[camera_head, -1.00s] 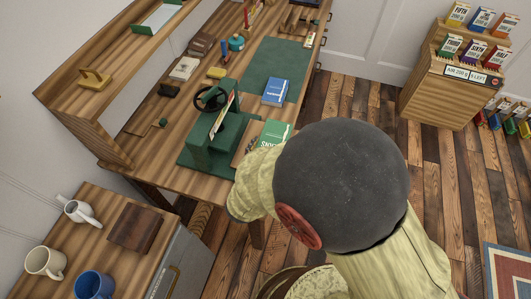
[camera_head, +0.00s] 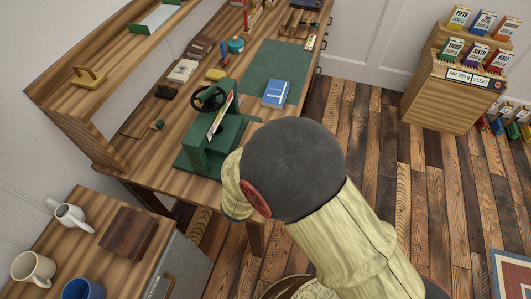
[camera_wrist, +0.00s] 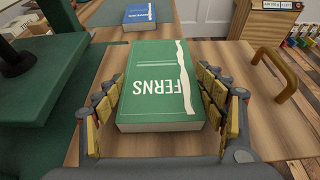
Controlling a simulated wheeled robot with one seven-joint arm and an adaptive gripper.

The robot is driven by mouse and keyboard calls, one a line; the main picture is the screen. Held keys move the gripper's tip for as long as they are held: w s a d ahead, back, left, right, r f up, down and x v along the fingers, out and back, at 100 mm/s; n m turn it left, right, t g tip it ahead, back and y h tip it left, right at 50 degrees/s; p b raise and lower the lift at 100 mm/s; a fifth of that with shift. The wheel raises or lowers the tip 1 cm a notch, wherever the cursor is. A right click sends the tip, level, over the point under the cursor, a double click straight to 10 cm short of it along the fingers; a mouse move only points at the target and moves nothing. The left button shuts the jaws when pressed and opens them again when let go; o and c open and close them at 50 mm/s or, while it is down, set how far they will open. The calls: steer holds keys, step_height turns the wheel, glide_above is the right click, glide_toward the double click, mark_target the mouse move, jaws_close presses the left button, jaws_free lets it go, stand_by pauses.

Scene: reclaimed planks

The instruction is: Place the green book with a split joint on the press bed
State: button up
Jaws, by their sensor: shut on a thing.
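The green book (camera_wrist: 158,85) has white lettering reading FERNS and a jagged pale split running down its right side. My gripper (camera_wrist: 162,115) is shut on the book, its yellow-padded fingers against the left and right sides. The book lies flat in the grip; I cannot tell whether it still touches the desk. In the head view my arm hides the book and the gripper.
A wooden desk (camera_head: 140,150) carries small tools. A side cabinet holds mugs and a dark wooden block (camera_head: 128,233).

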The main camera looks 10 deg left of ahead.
steer(key=shift+f, duration=0.15)
steer(key=o, duration=1.3)
steer(key=shift+s+r, duration=0.3)
steer(key=p+v, duration=0.3)
steer(key=v, duration=0.8)
steer(key=shift+s+p, duration=0.25)
steer(key=shift+p, duration=0.05)
